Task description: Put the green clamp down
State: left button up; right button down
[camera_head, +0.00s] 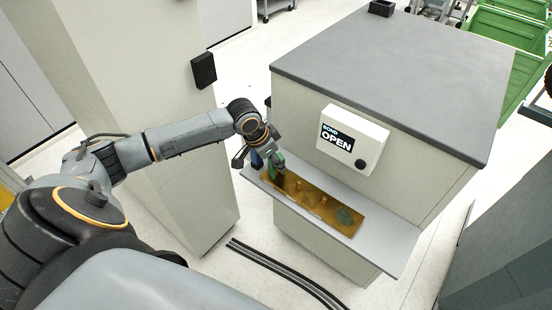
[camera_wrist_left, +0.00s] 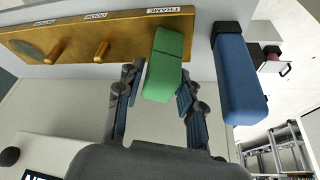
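The green clamp (camera_wrist_left: 168,65) is between the two fingers of my left gripper (camera_wrist_left: 160,90), which sit close along both its sides. It stands at the end of the brown board (camera_wrist_left: 70,42) marked FRAME. In the head view the green clamp (camera_head: 278,158) is small at the board's left end, below my left gripper (camera_head: 266,152). I cannot tell whether its underside rests on the board (camera_head: 318,205). A blue clamp-like piece (camera_wrist_left: 236,75) is just right of the green clamp in the wrist view, apart from the fingers. My right gripper is not in view.
The board lies on a narrow grey shelf (camera_head: 395,247) on the front of a pale cabinet (camera_head: 420,165). Copper-coloured pegs (camera_head: 323,200) and a dark green oval (camera_head: 345,216) are on the board. A white box reading OPEN (camera_head: 352,140) is above the shelf. A tall pale pillar (camera_head: 150,120) stands left.

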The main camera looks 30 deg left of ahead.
pick_arm(q)
jog(key=shift+o, duration=0.4)
jog(key=shift+r, duration=0.25)
jog(key=v, duration=1.2)
jog(key=shift+f, duration=0.1)
jog(key=shift+c, duration=0.4)
grip_shut()
dwell(1.4)
